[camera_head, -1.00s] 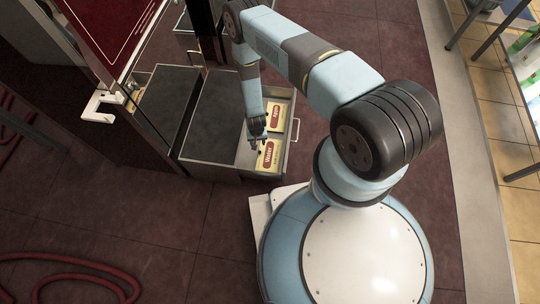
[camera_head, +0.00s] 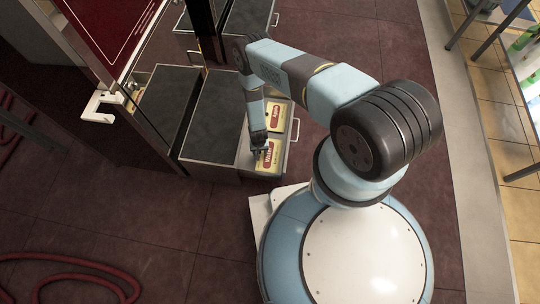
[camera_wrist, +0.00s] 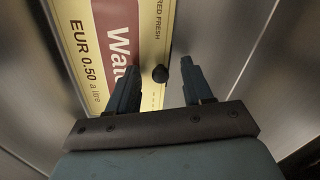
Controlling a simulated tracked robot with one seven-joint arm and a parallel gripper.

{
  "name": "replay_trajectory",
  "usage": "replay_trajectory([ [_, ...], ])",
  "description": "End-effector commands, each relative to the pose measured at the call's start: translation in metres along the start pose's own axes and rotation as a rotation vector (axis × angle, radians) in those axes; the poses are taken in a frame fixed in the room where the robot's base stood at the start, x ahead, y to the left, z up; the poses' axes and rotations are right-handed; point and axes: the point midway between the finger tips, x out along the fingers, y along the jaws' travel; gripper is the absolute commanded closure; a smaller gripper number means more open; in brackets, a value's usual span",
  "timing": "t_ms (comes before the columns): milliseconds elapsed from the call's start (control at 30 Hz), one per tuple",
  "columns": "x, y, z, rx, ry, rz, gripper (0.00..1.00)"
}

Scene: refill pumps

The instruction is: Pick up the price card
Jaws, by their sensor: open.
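A cream-yellow price card (camera_head: 267,162) with a red label lies in the near part of an open metal drawer (camera_head: 285,150). A small dark round knob (camera_wrist: 160,73) shows at the card's right edge. My gripper (camera_head: 259,147) is over the near card. In the wrist view my gripper (camera_wrist: 158,72) is open, with the knob between its fingertips and the left finger over the card. I cannot tell whether the fingers touch anything.
A second cream card (camera_head: 276,117) with a red label lies farther back in the drawer. The drawer's metal walls (camera_wrist: 235,45) stand close to my gripper. A dark-topped cabinet (camera_head: 215,115) stands left of it. A red hose (camera_head: 80,265) lies on the floor at lower left.

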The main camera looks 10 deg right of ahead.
Motion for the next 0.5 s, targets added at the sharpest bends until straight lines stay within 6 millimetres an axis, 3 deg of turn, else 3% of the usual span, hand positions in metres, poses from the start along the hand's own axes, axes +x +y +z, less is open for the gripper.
replay_trajectory([
  [333,0.0058,0.0001,0.0004,0.000,-0.001,0.000,0.50],
  [500,0.0057,0.0001,0.0003,0.000,-0.001,0.000,0.66],
])
